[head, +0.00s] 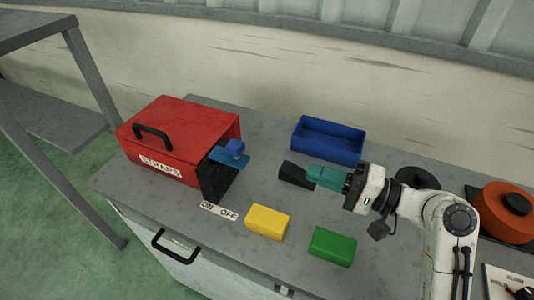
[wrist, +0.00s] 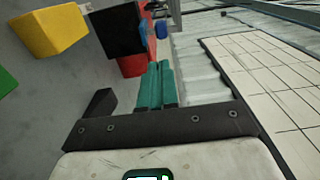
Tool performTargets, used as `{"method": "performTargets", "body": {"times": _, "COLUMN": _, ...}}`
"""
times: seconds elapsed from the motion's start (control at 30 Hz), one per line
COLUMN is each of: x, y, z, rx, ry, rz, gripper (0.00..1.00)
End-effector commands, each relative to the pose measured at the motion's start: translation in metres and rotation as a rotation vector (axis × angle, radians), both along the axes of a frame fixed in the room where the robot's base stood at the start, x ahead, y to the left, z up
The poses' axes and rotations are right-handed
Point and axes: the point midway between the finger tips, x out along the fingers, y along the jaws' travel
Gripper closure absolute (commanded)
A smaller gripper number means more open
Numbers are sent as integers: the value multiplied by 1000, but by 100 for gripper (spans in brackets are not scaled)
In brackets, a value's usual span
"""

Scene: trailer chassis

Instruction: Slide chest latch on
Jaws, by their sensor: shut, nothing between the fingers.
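The red chest (head: 165,125), marked STRAPS, stands at the left of the grey counter, with a black handle on its lid. Its dark end panel (head: 215,180) faces right and also shows in the wrist view (wrist: 114,32). The blue latch (head: 233,150) sits at the upper part of that end; it is blue in the wrist view too (wrist: 161,29). An ON OFF label (head: 218,211) lies in front of the chest. My gripper (head: 313,174), with teal fingers, is shut and empty, right of the latch and apart from it. The fingers also show in the wrist view (wrist: 157,68).
A blue open bin (head: 328,140) stands behind my gripper. A yellow block (head: 267,221) and a green block (head: 332,246) lie in front. A dark shape (head: 294,174) shows at my fingertips; I cannot tell what it is. An orange pot (head: 503,210) is at right.

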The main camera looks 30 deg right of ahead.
Motion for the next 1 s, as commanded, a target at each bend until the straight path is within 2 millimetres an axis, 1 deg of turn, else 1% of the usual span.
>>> {"method": "performTargets", "body": {"times": 0.17, "x": 14, "y": 11, "z": 2, "rx": 1, "ry": 0, "rz": 5, "gripper": 100}}
{"method": "performTargets", "body": {"times": 0.5, "x": 67, "y": 50, "z": 3, "rx": 0, "ry": 0, "rz": 5, "gripper": 100}}
{"method": "performTargets", "body": {"times": 0.7, "x": 94, "y": 69, "z": 3, "rx": 0, "ry": 0, "rz": 3, "gripper": 100}}
{"method": "performTargets", "body": {"times": 0.83, "x": 105, "y": 77, "z": 2, "rx": 1, "ry": 1, "rz": 2, "gripper": 100}}
{"method": "performTargets", "body": {"times": 1.0, "x": 112, "y": 81, "z": 1, "rx": -1, "ry": -1, "rz": 0, "gripper": 100}}
